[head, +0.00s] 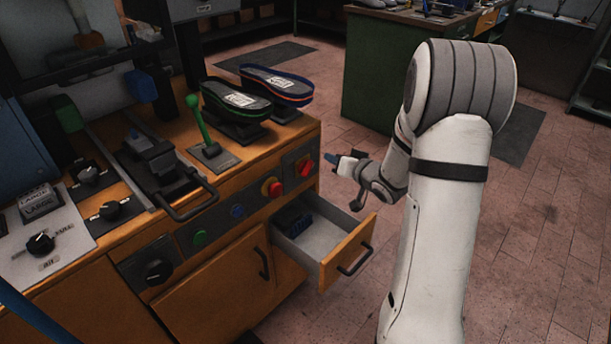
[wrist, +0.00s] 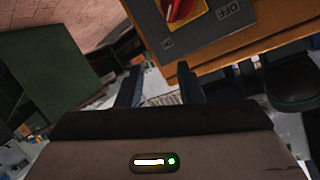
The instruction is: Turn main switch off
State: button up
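The main switch is a red rotary knob on a yellow plate, cut by the top edge of the wrist view (wrist: 182,12). Its grey panel carries an OFF label to the right and a smaller mark at lower left. The visible end of the knob points down-left, towards that mark. In the head view, the main switch (head: 305,166) is at the right end of the bench front. My gripper (head: 340,160) is just right of the switch, apart from it. In the wrist view, my gripper's (wrist: 159,90) dark fingers stand apart with nothing between them.
An open drawer (head: 345,258) juts out below the panel. Shoe soles (head: 275,85) and a green lever (head: 197,120) stand on the bench top. Floor right of the bench is clear up to a green cabinet (head: 385,80).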

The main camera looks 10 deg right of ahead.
aim_at(311, 169)
notch_tip(311, 169, down, 7)
jog(key=s+a+y+b, duration=0.1)
jog(key=a+y+b, duration=0.15)
jog(key=y, duration=0.35)
jog(key=shift+t, duration=0.4)
jog(key=x, duration=0.7)
jog(key=shift+w+d+b, duration=0.2)
jog(key=shift+d+b, duration=0.15)
jog(key=shift+c, duration=0.4)
